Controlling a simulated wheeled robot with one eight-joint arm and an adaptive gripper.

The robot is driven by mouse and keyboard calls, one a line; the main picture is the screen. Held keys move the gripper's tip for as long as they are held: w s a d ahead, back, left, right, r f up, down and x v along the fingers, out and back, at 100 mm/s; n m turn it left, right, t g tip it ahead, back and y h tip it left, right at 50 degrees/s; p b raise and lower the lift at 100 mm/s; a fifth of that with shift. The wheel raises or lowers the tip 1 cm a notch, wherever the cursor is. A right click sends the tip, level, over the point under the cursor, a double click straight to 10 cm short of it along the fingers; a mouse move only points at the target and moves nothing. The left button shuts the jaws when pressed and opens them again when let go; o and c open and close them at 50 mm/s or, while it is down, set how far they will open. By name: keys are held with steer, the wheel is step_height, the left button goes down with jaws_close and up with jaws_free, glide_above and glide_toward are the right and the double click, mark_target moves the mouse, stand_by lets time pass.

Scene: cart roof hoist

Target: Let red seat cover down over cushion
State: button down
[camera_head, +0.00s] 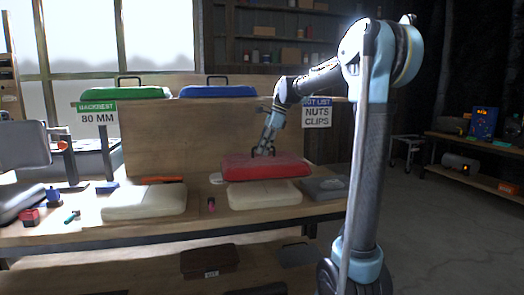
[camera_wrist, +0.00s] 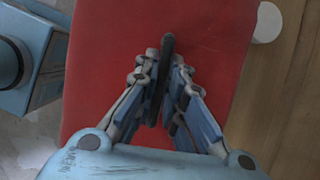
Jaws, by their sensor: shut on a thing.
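The red seat cover (camera_head: 262,168) is a padded slab above the right-hand cream cushion (camera_head: 265,195) on the bench. Its front edge appears just over the cushion's back part; I cannot tell whether they touch. My gripper (camera_head: 263,152) is over the cover, shut on its dark handle. In the wrist view my gripper (camera_wrist: 165,75) closes from both sides on the dark handle (camera_wrist: 167,45), with the red cover (camera_wrist: 110,40) filling most of the view below. The cushion is hidden in the wrist view.
A second cream cushion (camera_head: 145,202) lies to the left. A grey block (camera_head: 325,188) sits close on the right. A small pink-and-dark item (camera_head: 211,204) stands between the cushions. Green (camera_head: 125,93) and blue (camera_head: 218,91) covers rest on the shelf behind.

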steer(key=shift+f, duration=0.15)
glide_above(260, 186)
steer(key=d, duration=0.2)
steer(key=shift+w+a+f, duration=0.1)
steer(key=shift+w+f, duration=0.05)
steer(key=shift+f, duration=1.7)
steer(key=shift+w+a+f, duration=0.1)
steer(key=shift+w+f, duration=0.05)
steer(key=shift+f, duration=1.65)
steer(key=shift+w+a+f, duration=0.1)
steer(key=shift+w+f, duration=0.05)
steer(key=shift+f, duration=1.7)
steer(key=shift+f, duration=0.25)
steer(key=shift+d+f, duration=0.1)
steer(key=shift+f, duration=0.1)
steer(key=c, duration=1.6)
jaws_free()
steer(key=shift+f, duration=0.1)
steer(key=shift+r, duration=0.25)
steer(key=v, duration=1.1)
steer(key=shift+w+d+r, duration=0.1)
steer(key=shift+d+r, duration=0.15)
